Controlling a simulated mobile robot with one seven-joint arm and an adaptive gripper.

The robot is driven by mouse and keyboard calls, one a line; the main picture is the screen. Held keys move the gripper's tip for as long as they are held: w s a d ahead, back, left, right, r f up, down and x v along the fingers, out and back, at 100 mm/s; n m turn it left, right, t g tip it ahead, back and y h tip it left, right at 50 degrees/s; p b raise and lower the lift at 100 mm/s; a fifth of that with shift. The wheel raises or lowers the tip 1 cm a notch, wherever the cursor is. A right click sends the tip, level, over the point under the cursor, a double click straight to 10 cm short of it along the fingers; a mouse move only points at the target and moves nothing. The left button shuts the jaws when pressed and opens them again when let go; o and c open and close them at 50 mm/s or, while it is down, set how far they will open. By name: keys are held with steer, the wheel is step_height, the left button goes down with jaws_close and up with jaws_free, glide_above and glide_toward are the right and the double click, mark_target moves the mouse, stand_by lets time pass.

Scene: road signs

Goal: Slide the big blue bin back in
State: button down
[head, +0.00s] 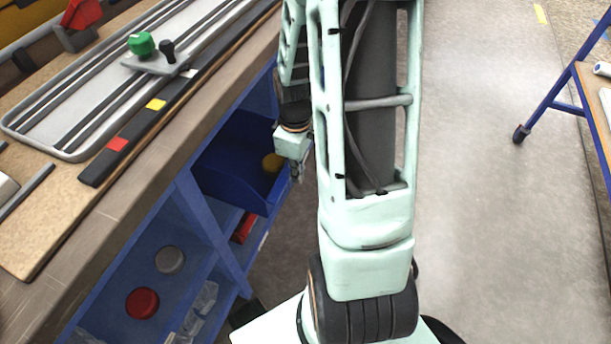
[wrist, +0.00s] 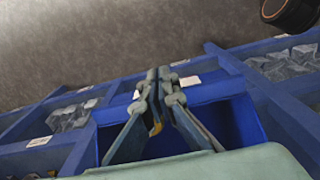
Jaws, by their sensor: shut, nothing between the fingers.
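The big blue bin (head: 225,172) sticks out of the shelf under the workbench on the left in the head view. A yellow round object (head: 272,163) lies inside it. In the wrist view the bin (wrist: 242,118) is below and behind my fingers, which hide part of its front. My gripper (head: 297,177) is shut and empty. In the head view it appears by the bin's outer end; in the wrist view its fingertips (wrist: 158,73) overlap the front edge. I cannot tell whether they touch it. A bit of yellow (wrist: 156,128) shows between the fingers.
The workbench (head: 150,180) overhangs the blue shelves, with a rail and green knob (head: 142,44) on top. Lower shelves hold a red disc (head: 142,303) and a grey disc (head: 170,260). Open floor (head: 480,200) lies right; a blue-legged table (head: 565,80) stands far right.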

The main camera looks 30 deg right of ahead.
mark_target(285, 171)
steer(key=shift+w, duration=0.1)
steer(key=w+a, duration=0.2)
steer(key=shift+w+a, duration=0.15)
steer(key=shift+w, duration=0.25)
steer(key=shift+s, duration=0.15)
stand_by(0.3)
